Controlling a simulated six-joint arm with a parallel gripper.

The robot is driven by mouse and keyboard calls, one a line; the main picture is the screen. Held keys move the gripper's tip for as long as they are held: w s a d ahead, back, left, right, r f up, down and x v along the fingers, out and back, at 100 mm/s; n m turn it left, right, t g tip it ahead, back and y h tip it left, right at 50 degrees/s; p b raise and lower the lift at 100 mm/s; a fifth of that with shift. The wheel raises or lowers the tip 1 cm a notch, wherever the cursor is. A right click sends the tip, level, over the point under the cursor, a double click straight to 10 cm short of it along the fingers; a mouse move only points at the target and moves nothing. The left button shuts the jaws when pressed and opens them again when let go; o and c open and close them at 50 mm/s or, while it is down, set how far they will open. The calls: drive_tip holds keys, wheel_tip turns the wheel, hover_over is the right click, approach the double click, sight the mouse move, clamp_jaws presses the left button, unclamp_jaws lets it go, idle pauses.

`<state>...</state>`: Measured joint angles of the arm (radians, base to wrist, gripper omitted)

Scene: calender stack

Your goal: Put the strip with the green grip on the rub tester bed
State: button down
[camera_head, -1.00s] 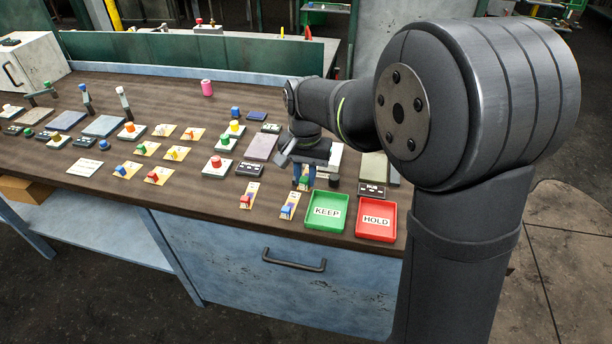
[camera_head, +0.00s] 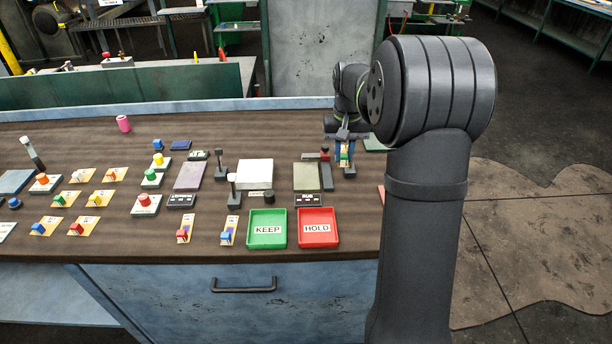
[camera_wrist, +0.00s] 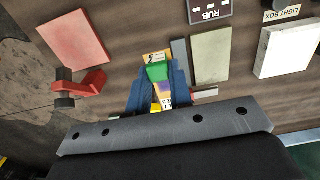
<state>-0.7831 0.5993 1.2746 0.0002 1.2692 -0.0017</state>
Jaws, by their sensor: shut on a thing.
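The strip with the green grip (camera_wrist: 157,72) is between the blue fingers of my gripper (camera_wrist: 160,84) in the wrist view. Its pale yellow card shows past the grip, with a purple patch and some lettering partly hidden nearer the wrist. In the head view my gripper (camera_head: 345,153) points down just right of the rub tester bed (camera_head: 307,176), and the strip is small there. The bed is a plain grey-green pad, also in the wrist view (camera_wrist: 212,54), right of the held strip. Nothing lies on it. The strip appears above the table, apart from the bed.
A dark RUB label (camera_wrist: 210,11) borders the bed, and a dark bar (camera_wrist: 181,64) runs beside it. A white light box (camera_head: 254,173) stands left of it. Green KEEP (camera_head: 267,245) and red HOLD (camera_head: 317,243) trays lie in front. A red pad (camera_wrist: 75,38) and red arm (camera_wrist: 88,84) are opposite.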

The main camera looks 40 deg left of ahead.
drive_tip(key=shift+w+d, duration=0.1)
drive_tip(key=shift+w, duration=0.3)
hover_over(307, 182)
wheel_tip(307, 182, down, 7)
drive_tip(key=shift+r, duration=0.1)
drive_tip(key=shift+f, duration=2.05)
drive_tip(key=shift+f, duration=0.2)
drive_tip(key=c, duration=1.3)
unclamp_jaws()
drive_tip(key=shift+r, duration=0.1)
